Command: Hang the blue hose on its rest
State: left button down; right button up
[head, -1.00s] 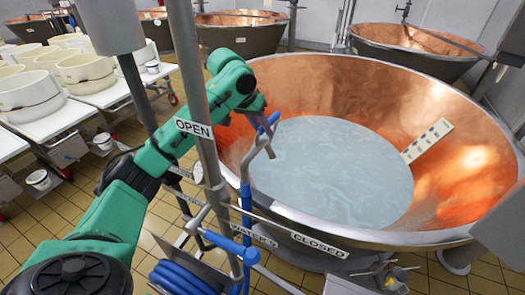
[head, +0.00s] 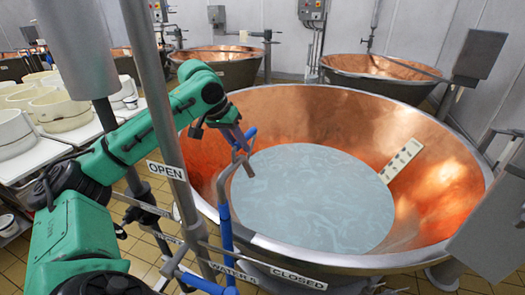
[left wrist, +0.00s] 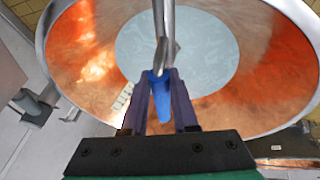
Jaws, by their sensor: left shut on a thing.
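My left gripper (head: 238,139) reaches in from the left, over the near left edge of the milk-filled copper vat. It is shut on the blue hose (head: 225,232) at its nozzle end. The left wrist view shows the blue grip (left wrist: 160,86) between the jaws (left wrist: 158,78) and a grey metal spout (left wrist: 164,35) pointing away. Below the jaws, the blue line runs down outside the vat, beside a grey upright pole (head: 160,110). I cannot make out the rest for certain. My right gripper is not in view.
The copper vat (head: 440,160) fills the middle and right. The pole carries an OPEN label (head: 166,170); a lower bar reads CLOSED (head: 298,278). A blue handle (head: 190,280) sits low beside the pole. White tables with tubs (head: 60,108) stand left.

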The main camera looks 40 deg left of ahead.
pick_arm(q)
jog(key=shift+r+p, duration=0.3)
jog(key=shift+r, duration=0.25)
notch_tip(320, 180, up, 14)
jog(key=p, duration=1.2)
jog(key=shift+a, duration=0.15)
jog(key=shift+f, duration=0.1)
